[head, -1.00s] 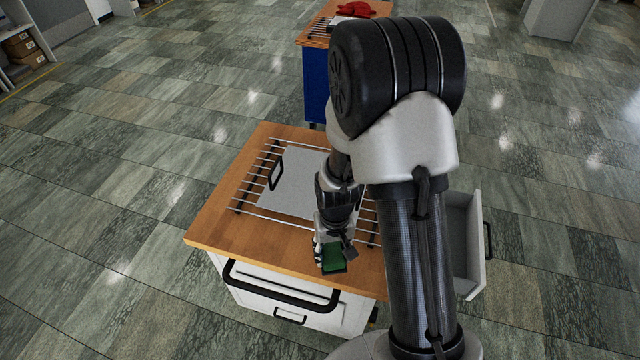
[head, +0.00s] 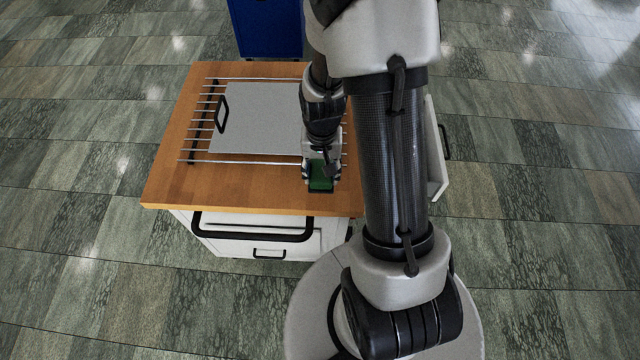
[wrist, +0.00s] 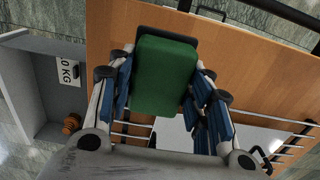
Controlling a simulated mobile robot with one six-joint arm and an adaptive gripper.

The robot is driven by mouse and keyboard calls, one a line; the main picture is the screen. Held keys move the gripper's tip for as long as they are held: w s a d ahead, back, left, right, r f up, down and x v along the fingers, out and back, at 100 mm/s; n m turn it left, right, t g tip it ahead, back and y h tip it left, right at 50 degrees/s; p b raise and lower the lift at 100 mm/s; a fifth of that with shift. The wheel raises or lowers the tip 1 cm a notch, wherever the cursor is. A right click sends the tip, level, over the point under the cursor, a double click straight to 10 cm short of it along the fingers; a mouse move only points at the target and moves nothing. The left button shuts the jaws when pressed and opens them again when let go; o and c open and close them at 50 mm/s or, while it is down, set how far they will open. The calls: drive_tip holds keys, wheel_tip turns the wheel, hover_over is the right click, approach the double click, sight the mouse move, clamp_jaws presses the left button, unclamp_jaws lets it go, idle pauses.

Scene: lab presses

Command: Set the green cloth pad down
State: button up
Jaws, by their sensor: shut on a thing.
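The green cloth pad (wrist: 165,75) is between the fingers of my gripper (wrist: 168,90), which is shut on it. In the head view the pad (head: 321,176) shows at the tip of my gripper (head: 321,172), over the front right part of the wooden tabletop (head: 240,185). I cannot tell whether the pad touches the wood or hangs a little above it. Part of the pad is hidden by the gripper in the head view.
A metal rack of bars (head: 200,130) with a grey plate (head: 262,118) with a black handle lies behind my gripper. The tabletop's front left is bare.

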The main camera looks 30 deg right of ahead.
drive_tip(key=shift+f+b, duration=0.85)
drive_tip(key=shift+f, duration=2.35)
drive_tip(key=shift+f, duration=0.2)
drive_tip(key=o, duration=1.1)
drive_tip(key=shift+r, duration=0.1)
